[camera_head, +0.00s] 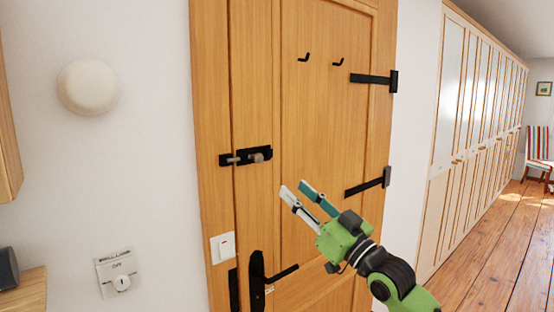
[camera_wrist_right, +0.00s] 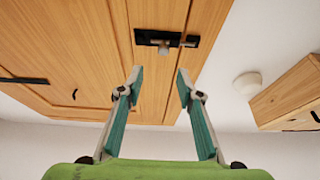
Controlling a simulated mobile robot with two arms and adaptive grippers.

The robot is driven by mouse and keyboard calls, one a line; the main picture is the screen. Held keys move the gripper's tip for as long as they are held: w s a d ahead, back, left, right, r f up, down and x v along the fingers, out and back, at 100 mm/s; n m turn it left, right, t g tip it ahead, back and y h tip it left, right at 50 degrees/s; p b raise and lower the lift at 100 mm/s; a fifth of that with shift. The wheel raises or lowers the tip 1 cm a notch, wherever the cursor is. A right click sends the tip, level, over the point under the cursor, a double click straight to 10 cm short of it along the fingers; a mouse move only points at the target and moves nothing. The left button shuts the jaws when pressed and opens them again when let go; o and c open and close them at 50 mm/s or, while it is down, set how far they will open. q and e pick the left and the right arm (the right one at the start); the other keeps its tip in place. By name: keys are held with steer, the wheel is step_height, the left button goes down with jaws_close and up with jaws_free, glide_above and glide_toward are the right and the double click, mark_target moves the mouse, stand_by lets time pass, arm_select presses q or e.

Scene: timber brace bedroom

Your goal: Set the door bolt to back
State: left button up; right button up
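The door bolt (camera_head: 246,157) is a black plate with a greyish-brown rod and knob (camera_head: 259,156), fixed across the left edge of the wooden door. Its rod appears to span the seam toward the frame side. My right gripper (camera_head: 295,188) is open and empty, below and right of the bolt in the head view, its fingers pointing up-left toward it. In the right wrist view, the bolt (camera_wrist_right: 152,37) and its knob (camera_wrist_right: 164,48) lie beyond the two spread fingertips (camera_wrist_right: 160,73), roughly centred between them and apart from them. My left gripper is not in view.
The door (camera_head: 305,110) appears closed. A black door handle (camera_head: 272,277) sits below the bolt, near a white switch (camera_head: 223,247). Black hooks (camera_head: 304,57) and strap hinges (camera_head: 373,79) are on the door. A white dome (camera_head: 88,87) is on the left wall; wardrobes (camera_head: 478,110) stand right.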

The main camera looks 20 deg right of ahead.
mark_target(260, 159)
steer(key=p+x, duration=0.1)
steer(key=x, duration=0.3)
steer(key=p+x, duration=0.2)
steer(key=x, duration=0.2)
steer(key=p+x, duration=0.2)
steer(key=x, duration=0.2)
steer(key=shift+s+a+r, duration=0.15)
steer(key=shift+a+r, duration=0.3)
steer(key=shift+w+a+r, duration=0.15)
steer(key=shift+w+a, duration=0.05)
steer(key=shift+w, duration=0.3)
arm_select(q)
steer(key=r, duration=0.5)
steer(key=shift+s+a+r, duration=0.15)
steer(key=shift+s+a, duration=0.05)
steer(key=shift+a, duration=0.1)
arm_select(e)
steer(key=shift+w, duration=0.15)
jaws_close()
